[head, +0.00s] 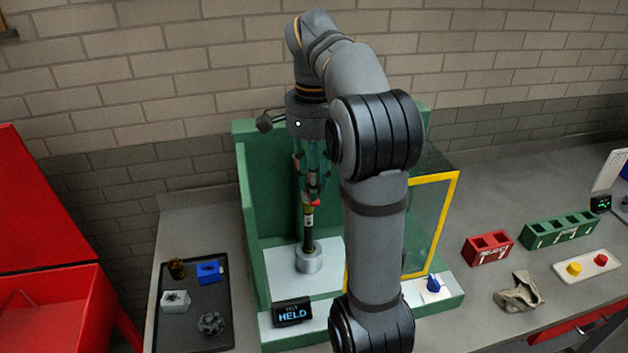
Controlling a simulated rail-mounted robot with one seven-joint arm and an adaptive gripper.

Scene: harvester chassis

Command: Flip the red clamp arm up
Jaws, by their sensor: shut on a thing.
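My gripper (313,198), with dark green fingers, points down inside the green fixture and is shut. A small red part (316,203) shows at its fingertips and appears to be the red clamp arm gripped there. Most of it is hidden by the fingers, so its angle cannot be told. Directly below stands an upright dark cylinder (308,236) with a yellowish band and a white label. Its foot sits in a round silver holder (309,262) on the fixture's pale floor.
The green fixture (260,185) has a back wall, a left wall and a yellow-framed clear panel (432,225) at right. A display (292,312) reads "HELD". A dark tray (207,325) with small parts lies left. Red (488,248) and green (557,230) bins stand right.

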